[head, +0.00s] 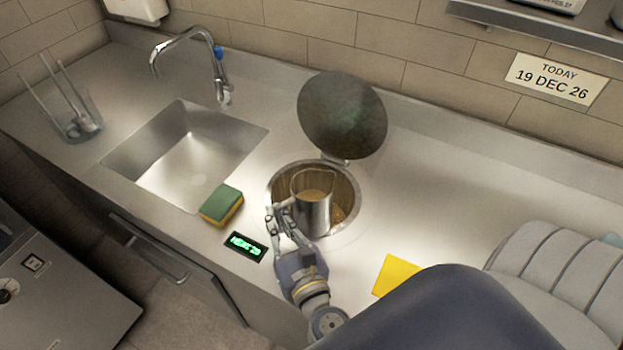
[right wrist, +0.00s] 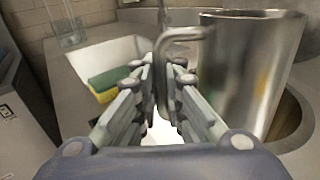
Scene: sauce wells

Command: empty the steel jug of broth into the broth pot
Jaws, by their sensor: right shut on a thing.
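The steel jug (head: 314,212) is upright over the open round broth pot well (head: 354,190) set in the counter. Brown broth shows inside the jug's mouth, and some brown shows in the well beside the jug. My right gripper (head: 284,220) is shut on the jug's handle. In the right wrist view the fingers (right wrist: 165,88) close around the handle, and the jug (right wrist: 250,75) stands to their right over the well's rim. The round dark lid (head: 342,113) stands raised behind the well. My left gripper is not in view.
A green and yellow sponge (head: 222,205) and a small green-lit display (head: 245,247) lie left of the well. A sink (head: 185,155) with a tap is further left, with a clear container (head: 78,122) beyond it. A yellow note (head: 396,274) lies to the right.

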